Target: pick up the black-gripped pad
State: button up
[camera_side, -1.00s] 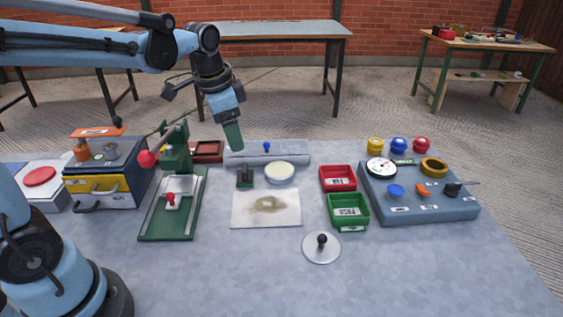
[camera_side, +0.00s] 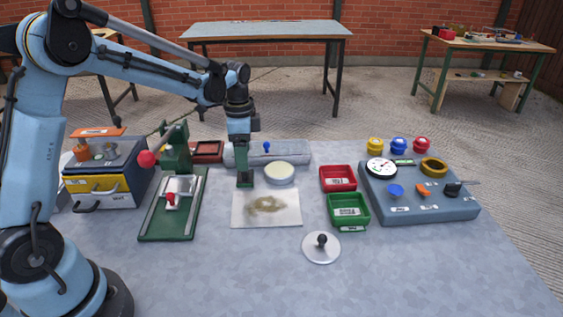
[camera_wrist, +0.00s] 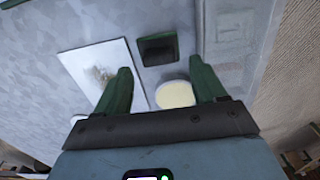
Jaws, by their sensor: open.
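The black-gripped pad (camera_wrist: 158,49) shows in the wrist view as a dark block with a green rim, on the grey table. It lies just ahead of my fingertips, in line with the gap between them. In the side view my gripper (camera_side: 245,176) points straight down at the pad's place, behind the stained white sheet. There the fingers cover most or all of the pad, and I cannot judge the remaining height.
A round cream-topped dish (camera_side: 280,171) stands close right of my gripper; the stained white sheet (camera_side: 284,217) lies in front. A green press (camera_side: 157,226) stands left. Red (camera_side: 338,179) and green bins (camera_side: 348,211) and a silver lid (camera_side: 321,254) are right.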

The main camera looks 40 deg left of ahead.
jog(key=shift+d+f, duration=0.1)
jog(key=shift+f, duration=2.8)
jog(key=c, duration=0.7)
jog(key=shift+r, duration=0.55)
jog(key=r, duration=0.2)
jog(key=d+r, duration=0.1)
jog(key=shift+s+d+r, duration=0.1)
jog(key=shift+s+r, duration=0.15)
jog(key=shift+r, duration=0.1)
jog(key=s+d+r, duration=0.3)
jog(key=d+r, duration=0.3)
jog(key=d, duration=0.3)
jog(key=shift+s+d, duration=0.3)
jog(key=shift+s, duration=0.1)
